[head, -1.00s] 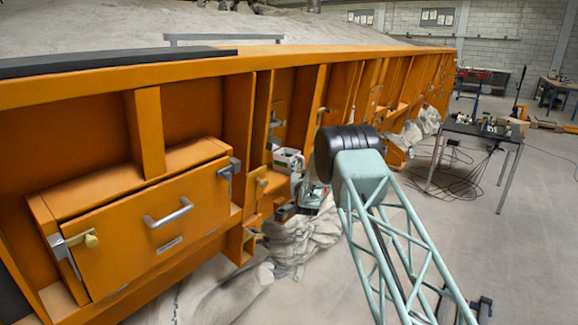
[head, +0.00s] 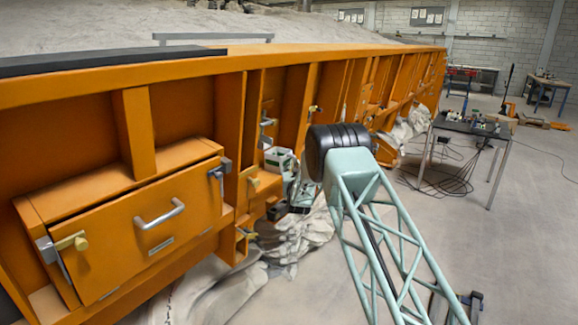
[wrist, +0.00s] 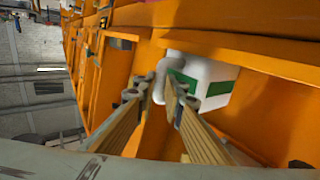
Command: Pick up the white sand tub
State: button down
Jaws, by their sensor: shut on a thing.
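The white sand tub (head: 279,157) with a green band sits at the orange side of the sandbed, beside a narrow upright rib. In the wrist view the tub (wrist: 212,72) shows large behind the fingertips, with a pale rounded part reaching towards them. My gripper (wrist: 158,92) is shut on this part of the tub, with one finger on each side. In the head view my gripper (head: 291,185) is just below the tub, partly hidden by my arm. Whether the tub rests on a ledge is hidden.
Orange ribs and panels of the sandbed (head: 130,75) stand close around the tub. An orange drawer box (head: 140,235) with a grey handle is at left. Crumpled pale sheeting (head: 295,240) lies below. A dark table (head: 465,128) and open floor are at right.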

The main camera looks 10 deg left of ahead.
aim_at(295, 156)
jog(key=shift+r, duration=0.15)
jog(key=shift+r+p, duration=0.55)
jog(key=shift+r, duration=1.15)
jog(key=s+d+p, duration=0.1)
jog(key=s+d, duration=0.2)
jog(key=s, duration=0.4)
jog(key=s+d+r+p, duration=0.1)
jog(key=s+d, duration=0.2)
jog(key=s, duration=0.4)
jog(key=shift+s+d+r, duration=0.15)
jog(key=shift+s+r, duration=0.05)
jog(key=shift+s, duration=0.15)
